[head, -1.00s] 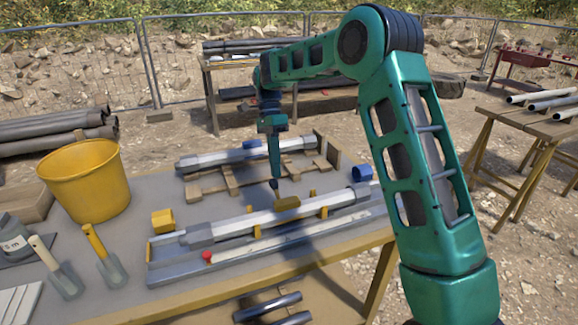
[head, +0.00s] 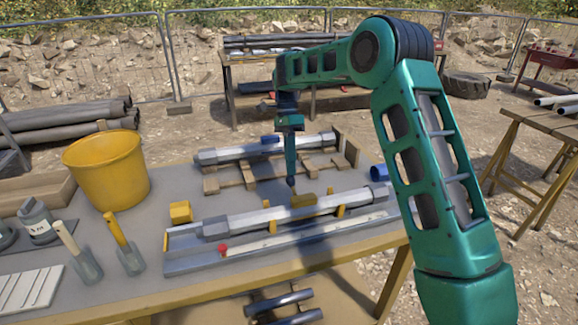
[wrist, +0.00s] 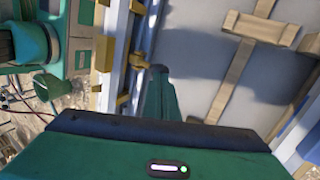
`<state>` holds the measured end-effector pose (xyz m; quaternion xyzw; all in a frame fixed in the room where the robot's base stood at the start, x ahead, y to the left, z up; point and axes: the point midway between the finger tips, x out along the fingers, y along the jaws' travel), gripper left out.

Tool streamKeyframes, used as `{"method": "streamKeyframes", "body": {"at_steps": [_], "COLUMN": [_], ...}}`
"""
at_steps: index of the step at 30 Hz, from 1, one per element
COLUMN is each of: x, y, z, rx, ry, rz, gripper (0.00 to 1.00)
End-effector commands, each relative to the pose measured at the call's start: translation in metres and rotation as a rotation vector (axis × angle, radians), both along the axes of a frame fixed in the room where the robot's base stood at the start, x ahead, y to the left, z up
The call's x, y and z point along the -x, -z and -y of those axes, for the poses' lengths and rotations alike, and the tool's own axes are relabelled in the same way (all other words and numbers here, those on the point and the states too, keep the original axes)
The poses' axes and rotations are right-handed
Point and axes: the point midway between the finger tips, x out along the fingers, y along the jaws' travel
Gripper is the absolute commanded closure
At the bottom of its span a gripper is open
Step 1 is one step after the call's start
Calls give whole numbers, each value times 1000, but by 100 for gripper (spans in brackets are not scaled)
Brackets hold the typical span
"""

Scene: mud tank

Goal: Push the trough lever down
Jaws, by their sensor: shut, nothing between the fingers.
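The trough is a long grey tray (head: 188,265) on the near side of the table. It carries a silver tube (head: 265,216) in yellow supports, and a pale strip with a red knob (head: 222,250) at its left end. A yellow block (head: 303,200) sits by the tube's middle; I cannot tell which part is the lever. My gripper (head: 291,182) points down, shut and empty, just behind and above the yellow block. In the wrist view my gripper (wrist: 157,70) is beside the tube (wrist: 115,55) and yellow fittings (wrist: 106,52); contact is unclear.
A second tube (head: 240,152) lies on a wooden frame behind my gripper. A blue cup (head: 378,173) is at the right end.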

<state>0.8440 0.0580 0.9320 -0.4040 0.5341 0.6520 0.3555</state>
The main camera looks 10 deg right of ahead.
Motion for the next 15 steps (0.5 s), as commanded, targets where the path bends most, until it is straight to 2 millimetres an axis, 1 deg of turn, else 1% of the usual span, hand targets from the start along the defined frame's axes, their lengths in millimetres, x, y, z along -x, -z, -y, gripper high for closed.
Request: {"method": "streamKeyframes", "body": {"at_steps": [4, 7, 10, 13, 15], "x": [0, 0, 2, 4, -4], "y": [-1, -7, -20, -38, -44], "z": [0, 2, 6, 11, 10], "rx": [0, 0, 1, 1, 0], "ry": [0, 1, 3, 4, 2], "rz": [0, 2, 2, 3, 1], "gripper": [100, 100, 100, 100, 100]}}
